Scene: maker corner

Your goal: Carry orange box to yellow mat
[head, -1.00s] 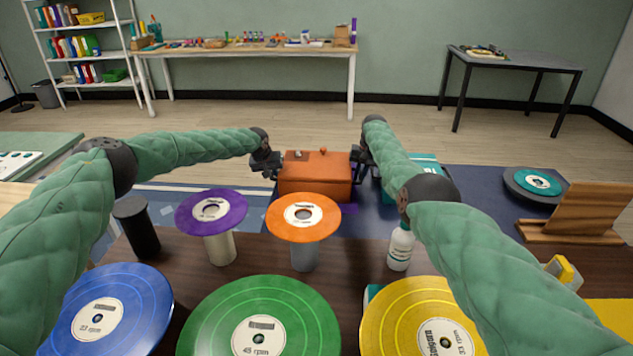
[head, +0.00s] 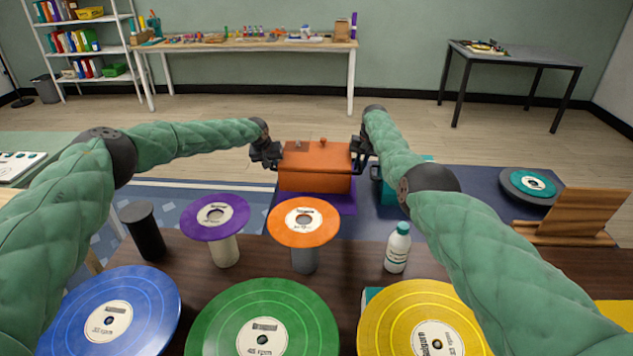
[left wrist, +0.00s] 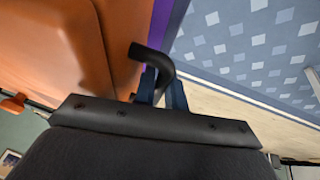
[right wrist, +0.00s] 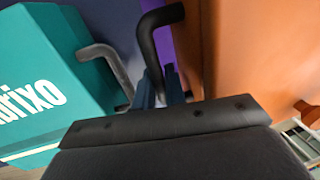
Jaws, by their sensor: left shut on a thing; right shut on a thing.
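The orange box (head: 315,167) with a lid hangs level between my two grippers, above a purple mat (head: 345,198). My left gripper (head: 268,154) is shut on the box's left black handle, which shows in the left wrist view (left wrist: 150,52). My right gripper (head: 362,154) is shut on the right black handle, seen in the right wrist view (right wrist: 148,35). A yellow surface (head: 618,312), probably the yellow mat, shows at the right edge of the head view, partly behind my right arm.
A teal box (right wrist: 45,85) stands close beside the right gripper. A dark table in front holds several records on stands, such as the orange one (head: 304,222), and a white bottle (head: 398,248). A wooden stand (head: 575,215) and teal record (head: 528,183) are at right.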

